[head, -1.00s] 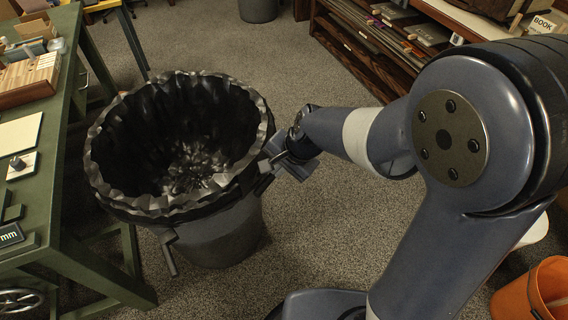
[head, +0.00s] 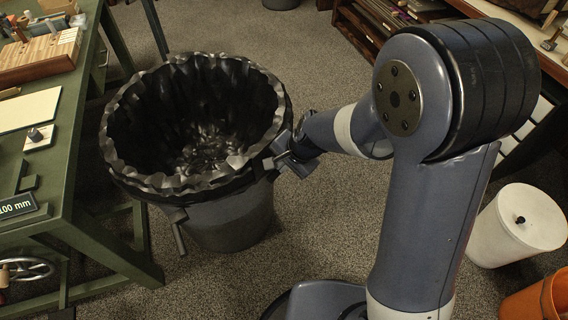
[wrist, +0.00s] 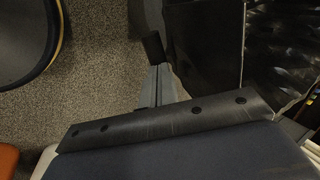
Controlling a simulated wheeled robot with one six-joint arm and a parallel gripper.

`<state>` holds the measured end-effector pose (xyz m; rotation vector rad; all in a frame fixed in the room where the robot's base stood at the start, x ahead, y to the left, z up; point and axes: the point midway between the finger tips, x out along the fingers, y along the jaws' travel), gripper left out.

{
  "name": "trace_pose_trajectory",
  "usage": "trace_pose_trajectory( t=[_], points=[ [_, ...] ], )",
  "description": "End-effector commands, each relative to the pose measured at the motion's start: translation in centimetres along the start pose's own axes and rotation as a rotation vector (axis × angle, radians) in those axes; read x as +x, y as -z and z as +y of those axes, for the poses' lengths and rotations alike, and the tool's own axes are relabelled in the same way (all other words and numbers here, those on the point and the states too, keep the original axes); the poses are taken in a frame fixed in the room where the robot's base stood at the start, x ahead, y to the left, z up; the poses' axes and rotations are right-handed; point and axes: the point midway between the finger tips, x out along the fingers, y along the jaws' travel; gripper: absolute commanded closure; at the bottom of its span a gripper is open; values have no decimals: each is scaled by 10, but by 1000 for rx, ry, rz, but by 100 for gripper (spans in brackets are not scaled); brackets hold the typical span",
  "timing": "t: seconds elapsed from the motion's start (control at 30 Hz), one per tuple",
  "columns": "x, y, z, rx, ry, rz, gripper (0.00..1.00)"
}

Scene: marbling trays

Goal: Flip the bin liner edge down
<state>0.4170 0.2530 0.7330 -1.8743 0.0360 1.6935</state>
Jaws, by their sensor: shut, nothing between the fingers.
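A round grey bin (head: 232,218) stands on the carpet. A shiny black liner (head: 205,130) lines its inside, and its crumpled edge (head: 262,148) runs around the rim, with some liner hanging a little outside. My gripper (head: 281,157) is at the right side of the rim, close against the liner's outer side; I cannot tell whether it touches. In the wrist view my gripper (wrist: 157,70) is shut and empty, beside the dark liner (wrist: 203,35) at the right. The gripper and arm hide a little of the bin's right side.
A green workbench (head: 62,150) stands close to the bin's left, with wooden blocks (head: 35,62) on it. A white lidded bin (head: 515,228) and an orange bucket (head: 540,300) stand at the right. Open carpet (head: 320,220) lies right of the bin.

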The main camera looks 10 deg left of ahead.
Motion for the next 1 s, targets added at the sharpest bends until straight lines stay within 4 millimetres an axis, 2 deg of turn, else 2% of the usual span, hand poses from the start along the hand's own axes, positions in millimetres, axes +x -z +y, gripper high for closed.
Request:
trace_pose_trajectory(
  t=[0.17,0.53,1.0],
  points=[
    [12,0,6,1,-1,0,100],
    [57,0,26,1,0,0,100],
    [61,-1,29,0,-4,-2,100]
  ],
)
